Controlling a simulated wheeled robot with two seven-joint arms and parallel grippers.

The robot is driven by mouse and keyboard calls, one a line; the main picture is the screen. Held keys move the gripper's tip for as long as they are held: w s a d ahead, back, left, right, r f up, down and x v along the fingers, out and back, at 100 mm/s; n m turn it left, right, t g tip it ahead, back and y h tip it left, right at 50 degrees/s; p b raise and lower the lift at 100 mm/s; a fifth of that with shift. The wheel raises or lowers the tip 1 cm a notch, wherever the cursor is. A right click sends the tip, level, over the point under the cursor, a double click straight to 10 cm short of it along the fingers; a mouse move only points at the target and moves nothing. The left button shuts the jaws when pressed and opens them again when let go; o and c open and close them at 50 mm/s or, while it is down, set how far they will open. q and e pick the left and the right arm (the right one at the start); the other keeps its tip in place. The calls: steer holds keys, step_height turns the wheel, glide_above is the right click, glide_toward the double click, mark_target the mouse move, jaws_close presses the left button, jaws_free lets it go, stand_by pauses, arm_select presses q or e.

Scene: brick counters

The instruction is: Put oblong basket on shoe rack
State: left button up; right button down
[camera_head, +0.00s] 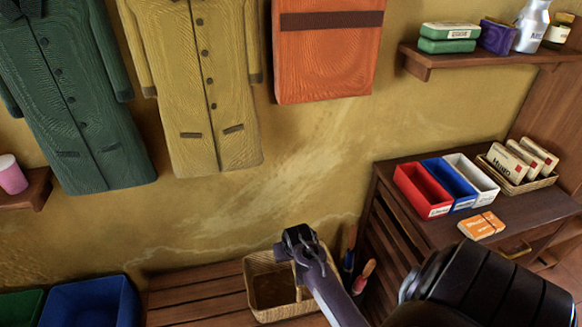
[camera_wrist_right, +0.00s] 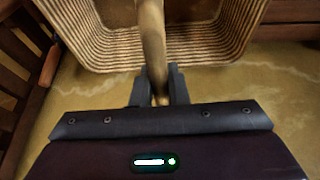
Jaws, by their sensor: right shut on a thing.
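The oblong basket (camera_head: 252,265) is tan and woven, low in the middle of the head view. It appears over the slatted wooden shoe rack (camera_head: 190,299); I cannot tell whether it rests on the slats or hangs just above them. My right gripper (camera_head: 297,252) is at the basket's right part. In the right wrist view, the gripper (camera_wrist_right: 156,88) is shut on a tan strip of the basket (camera_wrist_right: 95,45), and the woven walls spread out beyond the fingers. My left gripper is not in view.
A dark wooden cabinet (camera_head: 395,225) stands to the right, with red, blue and white bins on top. Brushes with coloured handles (camera_head: 365,272) stand between rack and cabinet. A blue bin (camera_head: 90,303) is at the lower left. Coats (camera_head: 200,85) hang on the wall above.

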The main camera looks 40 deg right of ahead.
steer(key=shift+w+f, duration=0.1)
steer(key=shift+f, duration=0.9)
steer(key=c, duration=1.4)
jaws_free()
steer(key=shift+f, duration=0.15)
steer(key=p+v, duration=0.1)
steer(key=v, duration=1.1)
